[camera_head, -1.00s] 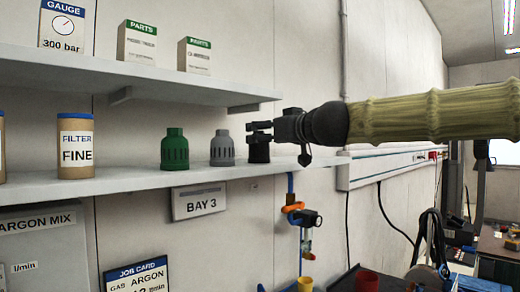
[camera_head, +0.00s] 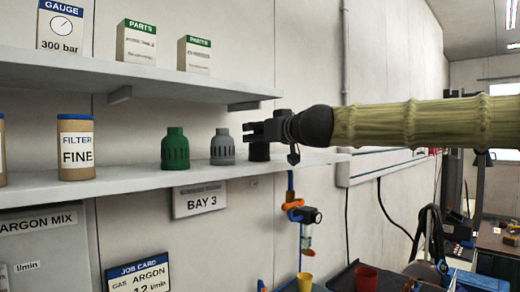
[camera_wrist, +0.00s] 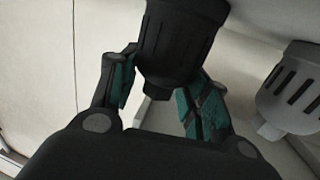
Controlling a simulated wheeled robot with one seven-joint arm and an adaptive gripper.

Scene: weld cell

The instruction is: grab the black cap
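The black cap (camera_head: 259,151) stands on the lower shelf, at the right end of a row of similar caps. My gripper (camera_head: 262,131) reaches in from the right and hides the cap's upper part in the head view. In the wrist view the black cap (camera_wrist: 172,50) is ribbed and lies between the tips of the two teal-padded fingers of my gripper (camera_wrist: 165,75). The fingers are apart, one on each side of the cap. A gap shows beside the left pad; contact at the tips is unclear.
A grey cap (camera_head: 222,148) stands close to the left of the black one, and near the right finger in the wrist view (camera_wrist: 292,88). A green cap (camera_head: 175,150) stands further left. The upper shelf (camera_head: 150,82) hangs above; the wall is behind.

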